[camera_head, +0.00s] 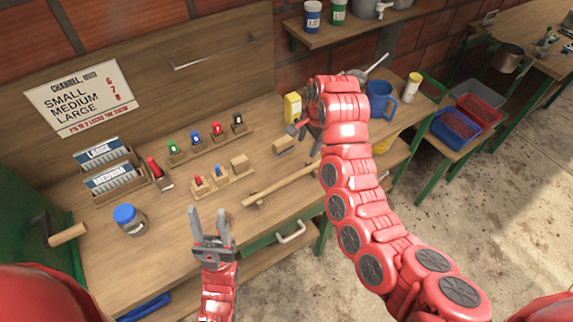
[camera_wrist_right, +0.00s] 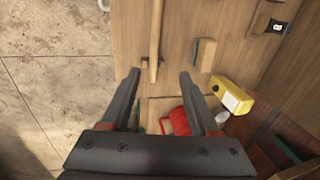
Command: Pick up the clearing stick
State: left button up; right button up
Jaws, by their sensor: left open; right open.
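The clearing stick (camera_head: 285,183) is a slim, light wooden rod lying along the front edge of the workbench in the head view. Its far end is near my right arm. In the right wrist view the stick (camera_wrist_right: 156,35) runs down from the top edge, and its end shows between and beyond my fingertips. My right gripper (camera_head: 304,136) is open and empty, above the bench by the stick's far end; it also shows in the right wrist view (camera_wrist_right: 160,75). My left gripper (camera_head: 211,222) is open and empty over the bench's front edge, left of the stick.
A wooden block (camera_head: 284,145) lies behind the stick, with a yellow object (camera_head: 292,108) near it. Small blocks and coloured markers stand farther left. A blue mug (camera_head: 380,98) stands right of my right gripper. A jar (camera_head: 129,219) stands at left.

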jog(key=b, duration=0.7)
send_over(297, 175)
jog(key=d, duration=0.1)
jog(key=s+d+f+x, duration=0.1)
jog(key=s+x, duration=0.1)
jog(key=x, duration=0.9)
jog(key=f+p, duration=0.1)
jog(key=f, duration=0.1)
jog(key=f+p, duration=0.1)
jog(key=shift+s+a+p, duration=0.25)
jog(key=shift+s+p, duration=0.05)
jog(key=shift+x, duration=0.9)
grip_shut()
